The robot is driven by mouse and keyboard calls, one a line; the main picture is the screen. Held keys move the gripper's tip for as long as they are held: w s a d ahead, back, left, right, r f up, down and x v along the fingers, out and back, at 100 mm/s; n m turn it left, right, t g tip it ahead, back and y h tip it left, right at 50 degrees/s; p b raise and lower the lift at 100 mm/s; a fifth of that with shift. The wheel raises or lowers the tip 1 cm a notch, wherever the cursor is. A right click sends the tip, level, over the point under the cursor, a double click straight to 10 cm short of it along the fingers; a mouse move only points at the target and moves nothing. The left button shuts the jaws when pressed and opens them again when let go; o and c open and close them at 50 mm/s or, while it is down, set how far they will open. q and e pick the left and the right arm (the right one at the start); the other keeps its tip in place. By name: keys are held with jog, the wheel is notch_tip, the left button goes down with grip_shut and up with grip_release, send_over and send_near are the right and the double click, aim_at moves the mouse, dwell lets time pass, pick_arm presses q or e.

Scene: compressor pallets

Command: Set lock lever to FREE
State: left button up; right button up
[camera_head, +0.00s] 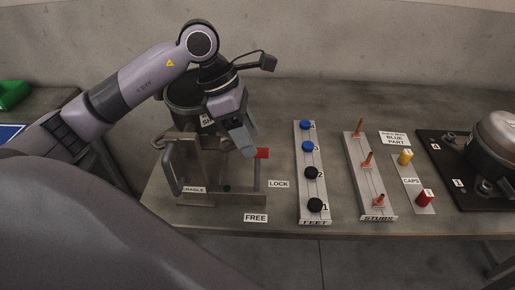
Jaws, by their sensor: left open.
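The lock lever has a red knob (263,153) and stands upright at the right side of the metal cradle (205,187). The LOCK label (279,184) lies just right of the lever, and the FREE label (256,217) lies in front of the cradle. My left gripper (246,148) is open, pointing down just left of the red knob. I cannot tell whether it touches the lever. A dark cylindrical compressor (182,92) is behind my left arm and partly hidden by it. My right gripper is out of view.
Right of the cradle stand a FEET rack (313,221) with blue and black feet, a STUBS rack (378,217) with copper stubs, and a CAPS strip (412,192) with yellow and red caps. Another compressor (495,140) sits on a dark plate at far right. A green bin (12,94) is at far left.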

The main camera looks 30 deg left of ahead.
aim_at(257, 171)
pick_arm(q)
jog(key=shift+x, duration=2.6)
